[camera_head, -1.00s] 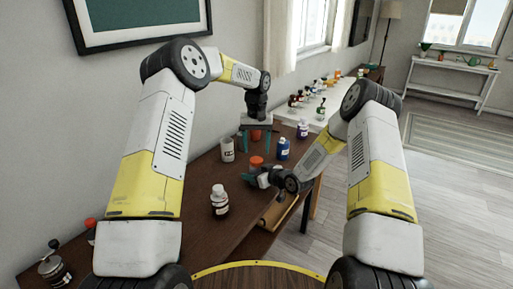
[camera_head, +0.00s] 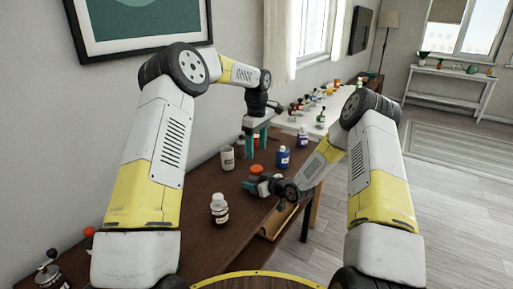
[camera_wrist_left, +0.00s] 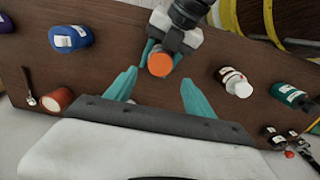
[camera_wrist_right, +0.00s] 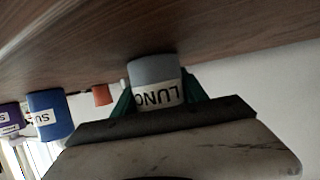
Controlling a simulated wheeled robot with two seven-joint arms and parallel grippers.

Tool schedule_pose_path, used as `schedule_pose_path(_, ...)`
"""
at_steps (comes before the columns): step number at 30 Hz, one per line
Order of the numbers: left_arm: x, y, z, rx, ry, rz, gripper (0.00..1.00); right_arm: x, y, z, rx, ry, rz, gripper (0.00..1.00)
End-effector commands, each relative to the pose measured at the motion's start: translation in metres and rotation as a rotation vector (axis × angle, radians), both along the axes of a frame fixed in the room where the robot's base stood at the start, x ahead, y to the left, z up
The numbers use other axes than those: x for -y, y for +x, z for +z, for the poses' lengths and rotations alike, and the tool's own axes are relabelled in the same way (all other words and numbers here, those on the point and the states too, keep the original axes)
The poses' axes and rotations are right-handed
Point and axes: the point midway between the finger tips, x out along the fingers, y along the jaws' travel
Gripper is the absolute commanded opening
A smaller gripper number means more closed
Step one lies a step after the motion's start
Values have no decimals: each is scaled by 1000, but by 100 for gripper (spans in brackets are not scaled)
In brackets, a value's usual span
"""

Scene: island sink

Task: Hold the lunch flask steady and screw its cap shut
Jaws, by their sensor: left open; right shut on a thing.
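The lunch flask stands on the brown table, its orange cap (camera_head: 256,169) on top; the cap also shows in the left wrist view (camera_wrist_left: 160,63). In the right wrist view its grey body (camera_wrist_right: 153,72) carries an upside-down label reading "LUNC". My right gripper (camera_head: 257,184) is shut around the body from the side. My left gripper (camera_head: 256,147) points down, open and empty, above the table and behind the flask in the head view. In the left wrist view the cap lies beyond the gap between its fingers (camera_wrist_left: 156,92). How far the cap is screwed down cannot be told.
An orange jar (camera_wrist_left: 57,99) is near the left gripper. A hand grinder (camera_head: 49,272) is at the near left. Bare table lies between them.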

Motion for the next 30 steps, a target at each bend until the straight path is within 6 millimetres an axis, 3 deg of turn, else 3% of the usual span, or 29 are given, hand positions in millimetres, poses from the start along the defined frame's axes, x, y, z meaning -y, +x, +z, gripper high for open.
schedule_pose_path(8, 0, 0, -11, -2, 0, -1, 63, 0, 0, 0, 1, 1, 0, 0)
schedule_pose_path(21, 0, 0, -72, -1, 0, -2, 63, 0, 0, 0, 1, 1, 0, 0)
schedule_pose_path(30, 0, 0, -80, 0, 0, -3, 63, 0, 0, 0, 1, 1, 0, 0)
